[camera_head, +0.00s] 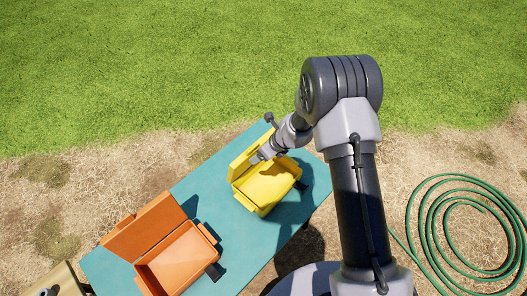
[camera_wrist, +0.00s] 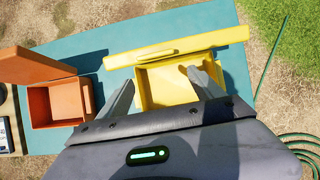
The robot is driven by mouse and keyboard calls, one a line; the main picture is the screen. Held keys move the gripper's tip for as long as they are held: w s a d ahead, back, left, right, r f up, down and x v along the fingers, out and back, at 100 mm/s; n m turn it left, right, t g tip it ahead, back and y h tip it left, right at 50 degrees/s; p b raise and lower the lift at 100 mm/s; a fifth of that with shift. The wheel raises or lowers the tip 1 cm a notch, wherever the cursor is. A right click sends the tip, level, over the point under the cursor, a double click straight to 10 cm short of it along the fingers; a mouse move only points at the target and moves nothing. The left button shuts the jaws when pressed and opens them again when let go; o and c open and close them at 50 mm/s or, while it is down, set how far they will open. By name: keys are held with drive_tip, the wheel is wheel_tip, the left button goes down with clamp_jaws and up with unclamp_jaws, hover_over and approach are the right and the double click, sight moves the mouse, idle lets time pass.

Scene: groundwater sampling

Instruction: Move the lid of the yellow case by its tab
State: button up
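The yellow case (camera_head: 268,185) stands open on the teal table, its inside empty. Its lid (camera_head: 245,155) is raised along the case's upper-left side. In the wrist view the lid (camera_wrist: 210,42) is a long yellow strip behind the case (camera_wrist: 165,85). A raised yellow piece that looks like the tab (camera_wrist: 157,53) shows at the lid's edge. My gripper (camera_wrist: 160,77) is open and empty, its fingers spread over the case and apart from the tab. In the head view my gripper (camera_head: 262,156) is beside the lid, its fingertips hard to make out.
An orange case (camera_head: 175,262) with its lid raised (camera_head: 143,228) stands on the teal table (camera_head: 235,240), lower left of the yellow one. Bare table lies between them. A green hose (camera_head: 425,230) coils on the ground at right. A device with a screen (camera_wrist: 5,135) shows at far left.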

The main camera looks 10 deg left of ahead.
drive_tip(key=p+v, duration=0.3)
drive_tip(key=v, duration=1.4)
drive_tip(key=shift+r, duration=0.2)
drive_tip(key=shift+d, duration=0.15)
